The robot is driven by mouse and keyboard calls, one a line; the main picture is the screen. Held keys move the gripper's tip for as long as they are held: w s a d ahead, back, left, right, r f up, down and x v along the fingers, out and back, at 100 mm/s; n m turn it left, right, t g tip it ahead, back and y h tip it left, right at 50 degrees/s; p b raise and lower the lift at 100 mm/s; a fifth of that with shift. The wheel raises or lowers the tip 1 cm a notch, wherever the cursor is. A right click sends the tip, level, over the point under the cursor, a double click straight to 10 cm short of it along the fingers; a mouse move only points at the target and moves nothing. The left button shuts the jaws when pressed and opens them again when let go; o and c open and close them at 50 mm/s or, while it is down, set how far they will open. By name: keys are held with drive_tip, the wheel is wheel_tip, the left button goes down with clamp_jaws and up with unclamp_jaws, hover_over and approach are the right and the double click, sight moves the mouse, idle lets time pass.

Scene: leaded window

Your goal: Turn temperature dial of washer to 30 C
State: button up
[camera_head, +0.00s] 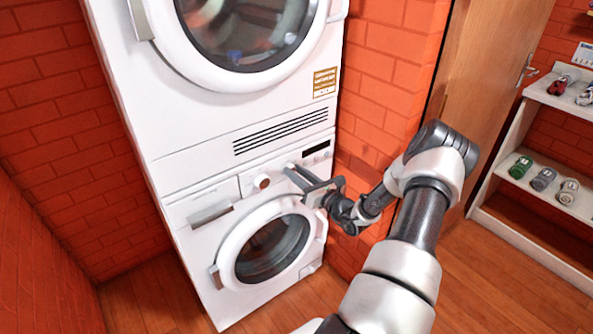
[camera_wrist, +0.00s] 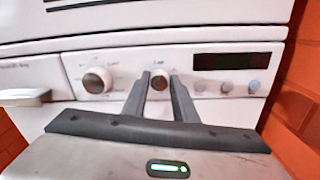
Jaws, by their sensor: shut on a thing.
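The washer (camera_head: 195,240) is the lower white machine of a stack, with a round door. Its control panel fills the upper part of the wrist view. A round dial (camera_wrist: 159,81) sits between my fingertips, with small marks around it too blurred to read, so I cannot tell its setting. My gripper (camera_wrist: 159,80) is shut on this dial, one finger on each side. In the head view my gripper (camera_head: 290,168) is against the panel and hides the dial. A larger dial (camera_wrist: 97,80) is to the left, apart from my fingers; it also shows in the head view (camera_head: 262,181).
Right of the held dial are a dark display (camera_wrist: 232,61) and several small round buttons. A drawer handle (camera_head: 211,213) juts out at the panel's left. Another white machine (camera_head: 170,105) is stacked above. A brick wall and a wooden door (camera_head: 490,70) are to the right.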

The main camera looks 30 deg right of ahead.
drive_tip(key=shift+f+m+p, duration=0.15)
drive_tip(key=shift+m+p, duration=1)
drive_tip(key=shift+m, duration=2.55)
drive_tip(key=o, duration=1)
drive_tip(key=shift+o, duration=0.2)
drive_tip(key=shift+s, duration=0.15)
